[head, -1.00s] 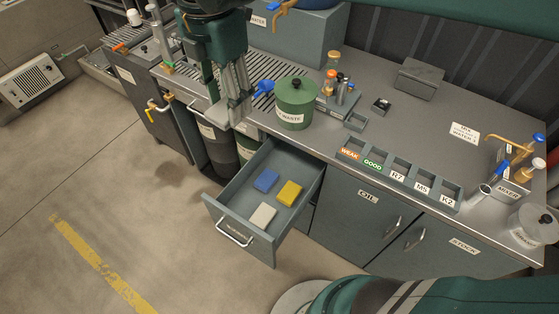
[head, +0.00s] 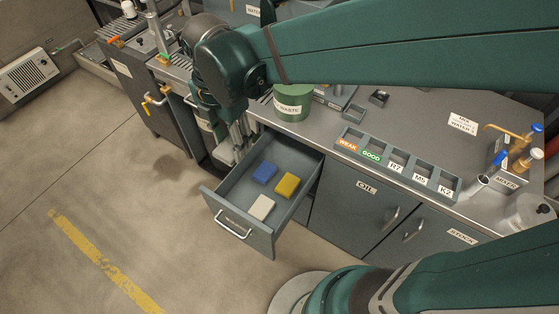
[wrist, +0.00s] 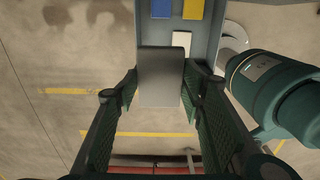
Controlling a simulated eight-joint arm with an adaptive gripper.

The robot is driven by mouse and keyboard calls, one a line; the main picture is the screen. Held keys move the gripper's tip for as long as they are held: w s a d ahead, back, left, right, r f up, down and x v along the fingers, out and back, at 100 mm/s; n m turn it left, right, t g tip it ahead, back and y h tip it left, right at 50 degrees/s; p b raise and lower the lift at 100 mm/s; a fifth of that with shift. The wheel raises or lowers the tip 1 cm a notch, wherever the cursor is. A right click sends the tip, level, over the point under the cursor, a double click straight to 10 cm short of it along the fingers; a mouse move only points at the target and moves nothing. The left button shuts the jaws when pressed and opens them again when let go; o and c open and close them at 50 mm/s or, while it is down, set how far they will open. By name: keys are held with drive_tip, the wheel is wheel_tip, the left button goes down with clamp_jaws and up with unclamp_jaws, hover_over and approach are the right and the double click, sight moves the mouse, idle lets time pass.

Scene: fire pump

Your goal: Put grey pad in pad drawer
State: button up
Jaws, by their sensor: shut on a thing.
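My gripper (wrist: 160,90) is shut on a grey pad (wrist: 160,78), which sits between its two fingers in the wrist view. The drawer also shows at the top of the wrist view (wrist: 211,38). In it lie a blue pad (head: 264,173), a yellow pad (head: 288,185) and a whitish pad (head: 261,206). The held pad covers part of the drawer in the wrist view.
The counter (head: 410,130) above the drawer bears a green waste pot (head: 293,104) and a labelled tray (head: 397,166). The oil cupboard (head: 352,208) stands right of the drawer. Floor (head: 130,200) with a yellow line is clear at the left.

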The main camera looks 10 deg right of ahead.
hover_over(245, 200)
wheel_tip(245, 200, down, 18)
drive_tip(key=shift+r, duration=0.2)
drive_tip(key=shift+w+f, duration=0.1)
idle(0.5)
drive_tip(key=shift+f+b, duration=0.9)
drive_tip(key=shift+f, duration=1.9)
drive_tip(key=shift+f+b, duration=0.7)
drive_tip(key=shift+f, duration=1.4)
drive_tip(key=shift+f+b, duration=0.6)
